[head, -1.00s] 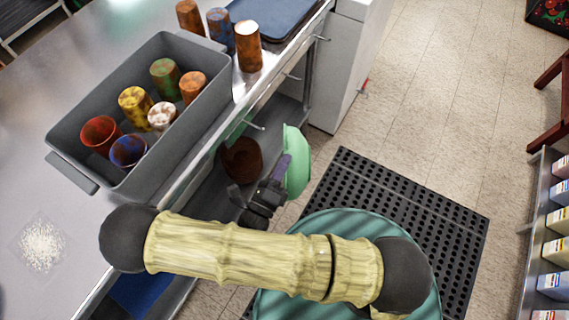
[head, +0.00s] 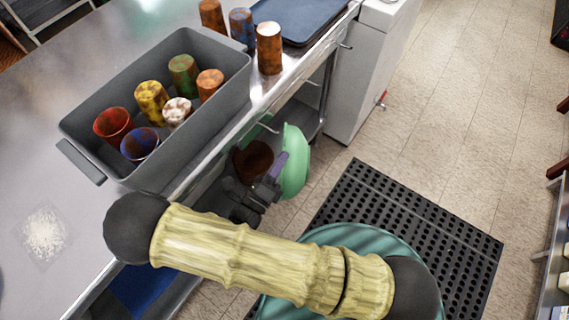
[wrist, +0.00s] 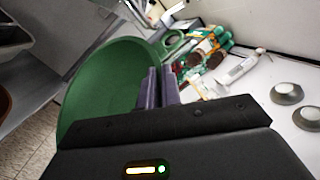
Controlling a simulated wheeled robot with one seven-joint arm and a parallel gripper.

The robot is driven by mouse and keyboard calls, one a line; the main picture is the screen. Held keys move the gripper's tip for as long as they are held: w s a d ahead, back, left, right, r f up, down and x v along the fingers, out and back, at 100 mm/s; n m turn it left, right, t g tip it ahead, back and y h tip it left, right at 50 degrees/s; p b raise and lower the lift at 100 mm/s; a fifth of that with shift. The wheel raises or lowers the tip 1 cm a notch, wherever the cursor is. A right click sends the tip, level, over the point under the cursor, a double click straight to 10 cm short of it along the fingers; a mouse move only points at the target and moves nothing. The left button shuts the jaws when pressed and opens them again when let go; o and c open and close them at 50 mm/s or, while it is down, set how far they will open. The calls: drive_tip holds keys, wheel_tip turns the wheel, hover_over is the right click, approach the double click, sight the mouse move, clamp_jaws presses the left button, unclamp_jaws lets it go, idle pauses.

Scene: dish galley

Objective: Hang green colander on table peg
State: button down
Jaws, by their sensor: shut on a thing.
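The green colander (head: 295,172) is held on edge in the air beside the table's right side, in the head view. My gripper (head: 279,164) is shut on its near side, with purple fingers at its wall. In the wrist view the colander (wrist: 98,88) fills the left, next to the gripper's fingers (wrist: 160,88), and a green loop (wrist: 172,42) shows at its upper right. A table peg (head: 266,127) sticks out from the table edge just left of the colander's top; I cannot tell whether they touch. More pegs (head: 311,82) (head: 346,46) lie farther along the edge.
A grey bin (head: 215,120) of several cups stands on the steel table (head: 60,150). Three cups and a blue tray (head: 300,18) are behind it. A brown bowl (head: 252,158) sits below the tabletop. A black mat (head: 420,225) covers floor at right.

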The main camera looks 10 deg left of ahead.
drive_tip(key=shift+w+a+f+b, duration=0.15)
drive_tip(key=shift+w+a, duration=0.15)
drive_tip(key=shift+a, duration=0.4)
drive_tip(key=shift+w+a+f+b, duration=0.2)
drive_tip(key=shift+w+a, duration=0.1)
drive_tip(key=shift+a, duration=0.4)
drive_tip(key=shift+w+a+f+b, duration=0.15)
drive_tip(key=shift+w+a, duration=0.15)
drive_tip(key=shift+a, duration=0.4)
drive_tip(key=shift+f, duration=0.1)
drive_tip(key=c, duration=1.5)
unclamp_jaws()
drive_tip(key=shift+a, duration=0.1)
